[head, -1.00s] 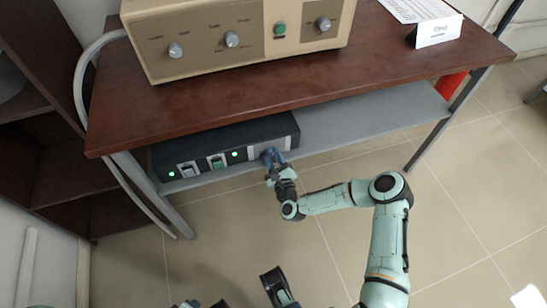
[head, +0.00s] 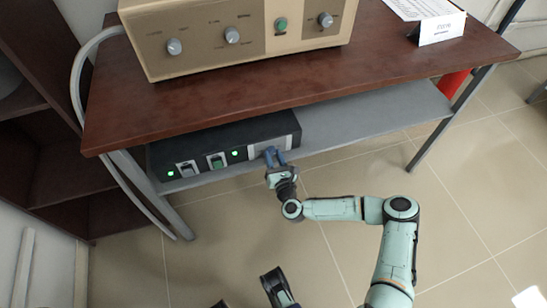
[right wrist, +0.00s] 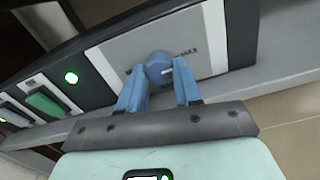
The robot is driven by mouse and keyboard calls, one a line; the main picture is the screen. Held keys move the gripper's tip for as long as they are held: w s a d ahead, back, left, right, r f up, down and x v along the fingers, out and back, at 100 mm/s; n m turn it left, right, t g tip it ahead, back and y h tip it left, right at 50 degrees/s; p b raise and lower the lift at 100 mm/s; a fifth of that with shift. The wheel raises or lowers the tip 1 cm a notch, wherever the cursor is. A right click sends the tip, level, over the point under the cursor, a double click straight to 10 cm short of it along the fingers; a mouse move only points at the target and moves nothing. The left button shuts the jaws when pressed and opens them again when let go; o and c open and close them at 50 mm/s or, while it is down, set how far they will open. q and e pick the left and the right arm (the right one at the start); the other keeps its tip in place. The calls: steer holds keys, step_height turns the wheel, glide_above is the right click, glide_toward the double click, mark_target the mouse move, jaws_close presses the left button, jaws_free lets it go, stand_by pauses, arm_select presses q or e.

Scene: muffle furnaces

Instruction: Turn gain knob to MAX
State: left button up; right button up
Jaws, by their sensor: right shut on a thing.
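The gain knob (right wrist: 159,65) is small, round and blue, on the pale panel at the right end of a black box (head: 222,133). In the right wrist view a short white mark on it points right, below the printed MAX. Smaller print around the knob is partly hidden. My right gripper (head: 274,154) reaches the box front from below, and its blue fingers (right wrist: 160,80) are shut on the knob from either side. In the head view the fingers cover most of the knob.
The box sits on a grey lower shelf (head: 375,118) under a brown tabletop (head: 400,62). A beige instrument (head: 205,55) with several knobs stands above. The box has green lights and two switches left of the panel. The floor in front is clear.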

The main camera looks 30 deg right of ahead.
arm_select(q)
steer(key=shift+s+f, duration=0.1)
steer(key=shift+s, duration=0.05)
arm_select(e)
steer(key=shift+m, duration=0.3)
steer(key=o, duration=1)
steer(key=shift+o, duration=0.2)
steer(key=shift+s, duration=0.1)
arm_select(q)
steer(key=shift+t, duration=0.5)
steer(key=shift+w+d+r+p, duration=0.2)
steer(key=shift+w+r+p, duration=0.2)
steer(key=shift+r, duration=0.25)
steer(key=shift+w+d+r+p, duration=0.15)
steer(key=shift+w+r+p, duration=0.25)
steer(key=shift+r, duration=0.3)
steer(key=shift+w+d+r+p, duration=0.2)
steer(key=shift+w+r+p, duration=0.2)
steer(key=shift+r, duration=0.25)
arm_select(e)
steer(key=v, duration=1.3)
steer(key=shift+a, duration=0.15)
steer(key=shift+s, duration=0.1)
